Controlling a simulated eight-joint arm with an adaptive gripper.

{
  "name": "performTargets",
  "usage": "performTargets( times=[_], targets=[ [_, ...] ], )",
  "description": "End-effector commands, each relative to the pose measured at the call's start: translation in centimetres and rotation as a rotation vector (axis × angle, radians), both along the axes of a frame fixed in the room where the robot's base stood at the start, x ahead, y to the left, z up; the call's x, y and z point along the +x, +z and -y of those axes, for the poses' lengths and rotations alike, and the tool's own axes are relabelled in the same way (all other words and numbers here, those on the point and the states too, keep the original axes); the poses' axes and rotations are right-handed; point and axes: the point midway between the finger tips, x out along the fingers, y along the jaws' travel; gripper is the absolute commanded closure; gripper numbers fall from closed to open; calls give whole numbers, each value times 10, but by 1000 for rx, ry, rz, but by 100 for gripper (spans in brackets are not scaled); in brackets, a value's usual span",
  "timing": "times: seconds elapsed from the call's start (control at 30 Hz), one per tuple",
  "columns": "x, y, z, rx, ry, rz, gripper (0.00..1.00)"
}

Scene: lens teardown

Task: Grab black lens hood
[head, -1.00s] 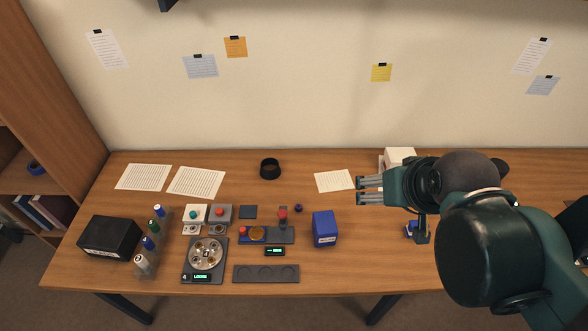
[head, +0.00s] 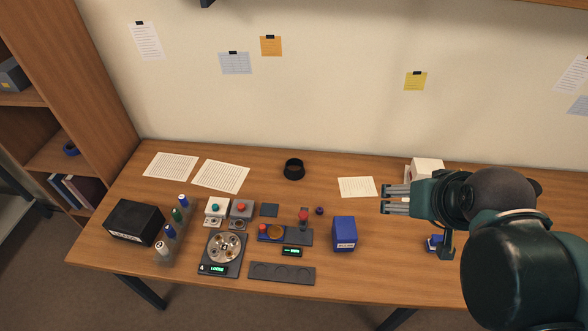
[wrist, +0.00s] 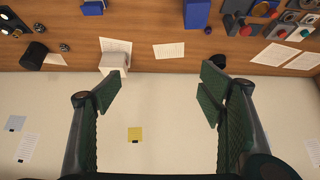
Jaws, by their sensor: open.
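The black lens hood (head: 294,169), a short dark ring, stands near the back of the table in the head view. In the wrist view the hood (wrist: 222,61) shows beyond my right-hand finger, partly hidden by it. My gripper (head: 384,199) is to the right of the hood in the head view, pointing left, well apart from it. In the wrist view my gripper (wrist: 163,88) has its two green pads wide apart with nothing between them.
A paper sheet (head: 357,187) lies between hood and gripper. A blue box (head: 344,233) stands in front. A white box (head: 425,168) stands behind my gripper. Buttons, a round dial device (head: 223,248), bottles and a black box (head: 135,222) fill the left. The table around the hood is clear.

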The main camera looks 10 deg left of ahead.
Motion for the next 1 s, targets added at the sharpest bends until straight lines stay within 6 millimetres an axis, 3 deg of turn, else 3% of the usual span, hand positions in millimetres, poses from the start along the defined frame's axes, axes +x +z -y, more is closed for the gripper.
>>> performTargets(
  times=[0.47,1.0],
  targets=[
    [9,4,-3,15,-15,-12,31],
    [71,20,-28,116,-148,-102,31]
  ],
)
